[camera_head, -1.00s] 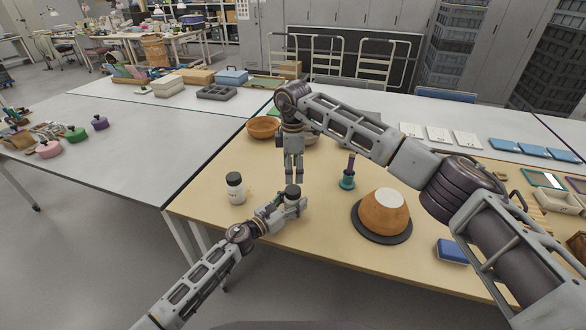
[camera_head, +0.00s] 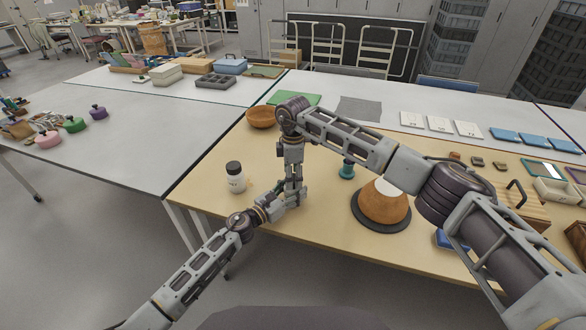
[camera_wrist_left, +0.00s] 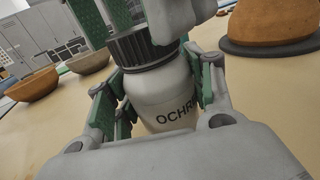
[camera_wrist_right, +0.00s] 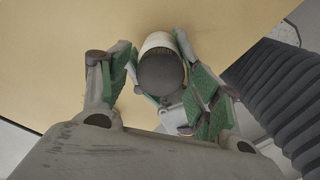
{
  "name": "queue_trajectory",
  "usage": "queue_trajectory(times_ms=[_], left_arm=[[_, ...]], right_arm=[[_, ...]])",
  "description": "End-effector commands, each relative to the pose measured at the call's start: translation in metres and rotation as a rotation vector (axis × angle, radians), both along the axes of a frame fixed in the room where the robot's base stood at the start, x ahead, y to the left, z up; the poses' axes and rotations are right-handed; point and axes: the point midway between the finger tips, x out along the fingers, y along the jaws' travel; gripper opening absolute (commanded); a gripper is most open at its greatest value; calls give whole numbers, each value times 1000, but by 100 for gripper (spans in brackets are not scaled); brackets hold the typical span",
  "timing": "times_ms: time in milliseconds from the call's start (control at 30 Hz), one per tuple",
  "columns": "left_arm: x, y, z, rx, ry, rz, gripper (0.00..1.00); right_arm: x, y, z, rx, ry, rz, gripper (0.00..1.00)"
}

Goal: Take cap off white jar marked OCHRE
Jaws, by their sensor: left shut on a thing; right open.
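The white jar marked OCHRE (camera_wrist_left: 165,98) stands between the green pads of my left gripper (camera_wrist_left: 160,90), which is shut on its body. Its dark ribbed cap (camera_wrist_left: 142,47) is on the jar. The right wrist view shows the cap (camera_wrist_right: 160,73) from above, with a bit of white jar around it. My right gripper (camera_wrist_right: 158,85) is open, pointing down, one finger on each side of the cap; I cannot tell if the pads touch it. In the head view my left gripper (camera_head: 290,197) and right gripper (camera_head: 295,187) meet and hide most of the jar.
A second white jar with a dark cap (camera_head: 235,178) stands to the left. An orange bowl (camera_head: 262,118) is behind.

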Motion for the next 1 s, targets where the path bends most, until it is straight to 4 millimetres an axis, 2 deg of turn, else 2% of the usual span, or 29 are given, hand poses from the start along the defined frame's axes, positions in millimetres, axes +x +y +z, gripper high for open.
queue_trajectory(times_ms=[167,467,800,1000], left_arm=[[0,0,0,0,0,1,0],[0,0,0,0,0,1,0],[0,0,0,0,0,0,0],[0,0,0,0,0,0,0]], right_arm=[[-1,0,-7,0,1,0,64],[0,0,-8,0,1,1,62],[0,0,-8,0,0,1,19],[0,0,-7,0,0,21,16]])
